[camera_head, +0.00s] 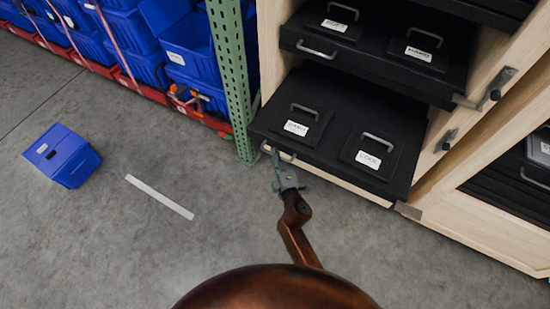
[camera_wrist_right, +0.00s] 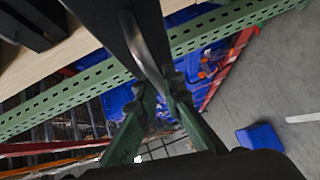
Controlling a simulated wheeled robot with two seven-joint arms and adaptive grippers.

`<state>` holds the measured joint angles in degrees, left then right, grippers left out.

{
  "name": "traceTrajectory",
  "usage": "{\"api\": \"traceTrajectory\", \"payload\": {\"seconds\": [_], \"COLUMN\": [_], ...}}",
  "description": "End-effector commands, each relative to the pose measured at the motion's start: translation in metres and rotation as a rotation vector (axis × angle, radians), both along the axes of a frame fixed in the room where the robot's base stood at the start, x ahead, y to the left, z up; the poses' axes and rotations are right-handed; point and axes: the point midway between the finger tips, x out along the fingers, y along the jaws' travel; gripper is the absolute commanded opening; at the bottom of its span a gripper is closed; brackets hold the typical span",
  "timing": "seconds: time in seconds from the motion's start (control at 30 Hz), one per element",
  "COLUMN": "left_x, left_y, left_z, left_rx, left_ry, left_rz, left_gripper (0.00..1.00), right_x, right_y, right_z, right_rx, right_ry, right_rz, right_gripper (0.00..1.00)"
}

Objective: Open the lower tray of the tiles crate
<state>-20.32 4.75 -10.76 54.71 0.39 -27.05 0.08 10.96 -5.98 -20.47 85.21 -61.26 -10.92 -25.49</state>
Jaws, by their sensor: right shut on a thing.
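The lower tray (camera_head: 317,156) is a black drawer in the pale wooden crate (camera_head: 437,165). It stands out from the crate front, with two labelled lids on its top. My right gripper (camera_head: 275,161) is at the metal bar handle (camera_head: 288,157) on the tray's front, toward its left end. In the right wrist view, the green fingers of my right gripper (camera_wrist_right: 155,95) are shut on the curved handle (camera_wrist_right: 146,52), partly hiding its end. My left gripper is out of view.
An upper black tray (camera_head: 375,62) with its own handle is above. A green perforated post (camera_head: 232,75) stands close left of the lower tray. A blue bin (camera_head: 62,155) lies on the floor beside a white strip (camera_head: 160,197); the grey floor between is clear.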

Motion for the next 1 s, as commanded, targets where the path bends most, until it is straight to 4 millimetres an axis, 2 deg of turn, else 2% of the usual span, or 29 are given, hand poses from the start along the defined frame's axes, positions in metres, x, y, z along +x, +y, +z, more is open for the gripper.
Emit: {"api": "traceTrajectory", "payload": {"seconds": [0.3,0.33,0.57,0.87,1.0], "left_x": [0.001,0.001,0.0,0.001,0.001], "left_y": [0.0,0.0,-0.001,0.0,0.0], "left_z": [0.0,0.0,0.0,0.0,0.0], "left_rx": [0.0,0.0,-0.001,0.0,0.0], "left_ry": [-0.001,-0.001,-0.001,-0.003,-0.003], "left_rz": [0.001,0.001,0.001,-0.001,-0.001], "left_gripper": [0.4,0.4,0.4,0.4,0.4], "right_x": [0.001,0.001,0.001,0.0,-0.012], "right_y": [0.001,0.001,0.003,0.001,-0.003], "right_z": [0.0,0.0,0.0,0.0,0.001], "right_rx": [-0.002,-0.002,-0.001,-0.001,-0.003], "right_ry": [0.002,0.002,0.002,0.001,0.002], "right_rz": [-0.002,-0.002,0.001,0.001,0.0], "right_gripper": [0.0,0.09,0.25,0.25,0.25]}}
